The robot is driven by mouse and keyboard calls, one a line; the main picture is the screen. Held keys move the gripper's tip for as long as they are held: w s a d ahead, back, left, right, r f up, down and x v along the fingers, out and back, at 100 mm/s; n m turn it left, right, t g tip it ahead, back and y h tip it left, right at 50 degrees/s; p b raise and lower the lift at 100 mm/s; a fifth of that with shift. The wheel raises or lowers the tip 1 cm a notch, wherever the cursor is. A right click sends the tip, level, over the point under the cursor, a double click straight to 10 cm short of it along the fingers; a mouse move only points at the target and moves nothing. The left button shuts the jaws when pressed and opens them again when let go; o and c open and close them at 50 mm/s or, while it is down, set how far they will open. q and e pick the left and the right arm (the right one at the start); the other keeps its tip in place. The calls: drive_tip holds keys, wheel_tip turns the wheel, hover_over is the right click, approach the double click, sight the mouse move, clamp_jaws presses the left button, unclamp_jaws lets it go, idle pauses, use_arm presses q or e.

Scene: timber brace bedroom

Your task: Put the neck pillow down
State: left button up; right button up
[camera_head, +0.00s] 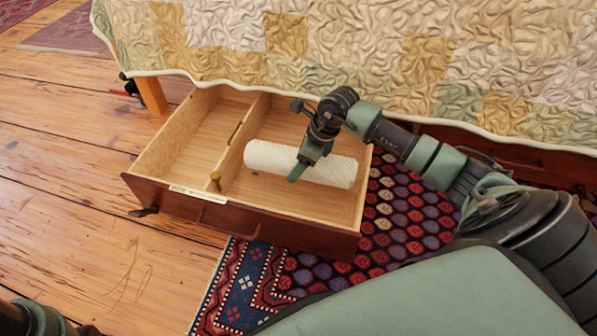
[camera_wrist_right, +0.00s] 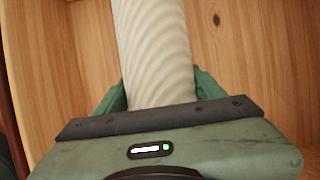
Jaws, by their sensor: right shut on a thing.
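The neck pillow (camera_head: 333,171) is a white, ribbed roll. In the head view it lies crosswise over the right compartment of the open wooden drawer (camera_head: 350,228). My right gripper (camera_head: 299,172) is around its middle from above, one green finger showing on its near side. In the right wrist view the pillow (camera_wrist_right: 155,50) runs up between both green fingers, shut on it, with drawer wood behind. I cannot tell whether the pillow touches the drawer floor. My left gripper is not in view; only part of my left arm shows at the bottom left corner.
A divider (camera_head: 243,140) splits the drawer; its left compartment (camera_head: 195,135) is empty. A small knob (camera_head: 215,177) stands near the divider's front end. A quilted bed (camera_head: 350,50) hangs just behind the drawer. A patterned rug (camera_head: 250,280) and open plank floor lie in front.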

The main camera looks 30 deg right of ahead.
sight(298, 186)
wheel_tip(298, 186, down, 7)
drive_tip(key=b, duration=0.4)
drive_tip(key=shift+r, duration=0.25)
drive_tip(key=o, duration=1.7)
drive_tip(key=p+v, duration=0.9)
drive_tip(key=v, duration=0.1)
drive_tip(key=shift+d+r, duration=0.1)
drive_tip(key=shift+r, duration=0.25)
drive_tip(key=shift+s+d+r+p, duration=0.25)
drive_tip(key=shift+r+p, duration=0.15)
drive_tip(key=shift+r, duration=0.2)
drive_tip(key=shift+a, duration=0.1)
